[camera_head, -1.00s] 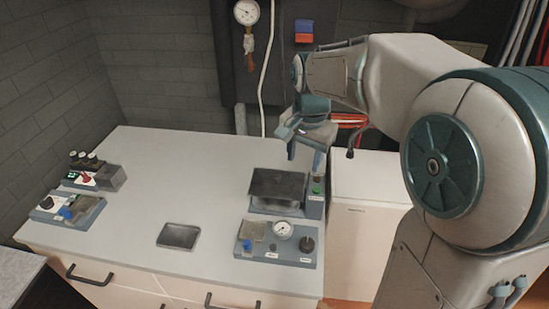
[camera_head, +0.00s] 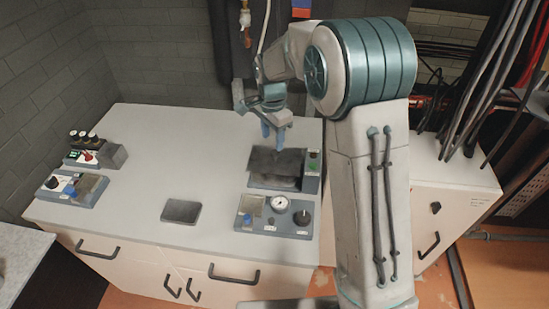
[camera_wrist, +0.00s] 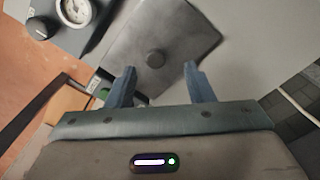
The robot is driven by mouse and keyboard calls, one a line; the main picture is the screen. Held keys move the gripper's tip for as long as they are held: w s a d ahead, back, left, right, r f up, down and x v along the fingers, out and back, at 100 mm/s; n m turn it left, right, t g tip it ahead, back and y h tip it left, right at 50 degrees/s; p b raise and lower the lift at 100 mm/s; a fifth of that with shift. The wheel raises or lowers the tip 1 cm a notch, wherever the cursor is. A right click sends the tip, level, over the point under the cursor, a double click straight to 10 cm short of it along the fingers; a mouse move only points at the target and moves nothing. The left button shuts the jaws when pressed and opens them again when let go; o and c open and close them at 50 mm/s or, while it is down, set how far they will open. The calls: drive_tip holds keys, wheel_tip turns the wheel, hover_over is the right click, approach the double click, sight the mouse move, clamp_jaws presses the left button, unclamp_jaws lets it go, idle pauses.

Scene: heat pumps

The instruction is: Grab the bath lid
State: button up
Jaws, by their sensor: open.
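The bath lid (camera_head: 276,160) is a dark grey flat plate on top of a box-shaped bath unit (camera_head: 313,170) at the right of the worktop. My gripper (camera_head: 272,137) points down just over the lid's back part. Nothing is between the fingers. I cannot tell the exact height of the fingertips above the knob.
A panel with a gauge and knob (camera_head: 274,216) sits in front of the bath. A dark square plate (camera_head: 181,211) lies mid-worktop. Two small devices (camera_head: 72,190) (camera_head: 96,152) stand at the left. The white worktop (camera_head: 185,150) is clear between them. Cables (camera_head: 490,85) hang at the right.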

sight(275, 151)
drive_tip(key=f, duration=0.1)
drive_tip(key=f+p, duration=0.1)
drive_tip(key=f, duration=0.2)
drive_tip(key=shift+s+d+f+p, duration=0.15)
drive_tip(key=shift+d+f+p, duration=0.2)
drive_tip(key=shift+d+p, duration=0.05)
drive_tip(key=shift+f, duration=0.45)
clamp_jaws()
drive_tip(key=shift+r, duration=0.1)
